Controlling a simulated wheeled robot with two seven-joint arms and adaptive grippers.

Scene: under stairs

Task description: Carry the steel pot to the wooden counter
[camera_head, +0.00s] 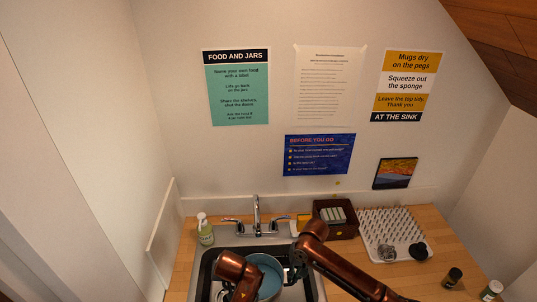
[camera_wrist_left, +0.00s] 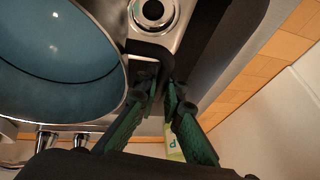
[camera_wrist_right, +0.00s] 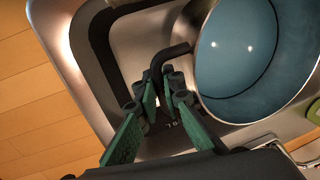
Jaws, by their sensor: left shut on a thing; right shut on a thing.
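The steel pot (camera_head: 268,266) is in the sink, partly hidden by my arms in the head view. Its inside looks blue. It also shows in the left wrist view (camera_wrist_left: 55,75) and the right wrist view (camera_wrist_right: 240,45). My left gripper (camera_wrist_left: 168,98) is shut on one dark side handle (camera_wrist_left: 148,48). My right gripper (camera_wrist_right: 166,88) is shut on the opposite handle (camera_wrist_right: 172,54). In the head view the right gripper (camera_head: 291,274) is at the pot's right side. The wooden counter (camera_head: 430,238) surrounds the sink. I cannot tell whether the pot touches the sink bottom.
A faucet (camera_head: 256,218) stands behind the pot. A soap bottle (camera_head: 205,231) is left of it. A dark box (camera_head: 336,222), a white peg rack (camera_head: 375,228) with mugs, a dark jar (camera_head: 453,277) and another jar (camera_head: 491,290) occupy the right side.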

